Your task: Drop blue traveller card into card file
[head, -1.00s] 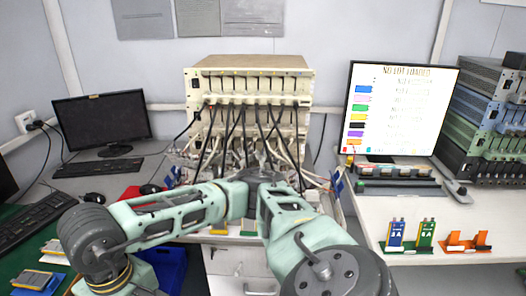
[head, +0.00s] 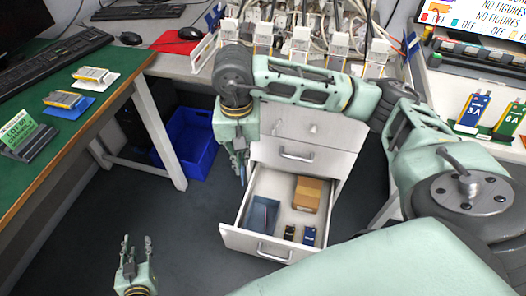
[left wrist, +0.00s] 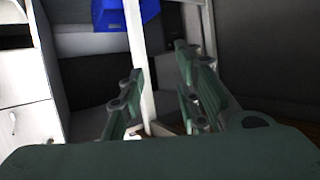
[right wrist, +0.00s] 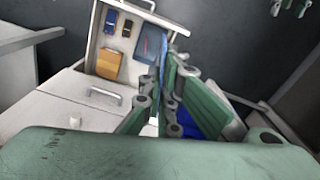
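A blue card-like piece (head: 472,108) with a white mark stands upright in a holder on the right bench, beside a green one (head: 509,119). I cannot tell for sure that it is the traveller card. A dark slanted holder with a green lettered card (head: 22,130) stands on the green table; it may be the card file. My right gripper (head: 241,170) points down just above the open drawer's left side. My left gripper (head: 137,245) is open and empty, low over the floor.
The open drawer (head: 226,238) holds a blue tray (head: 264,215), a brown box (head: 307,194) and two small dark and blue items. Clear floor lies left of the drawer.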

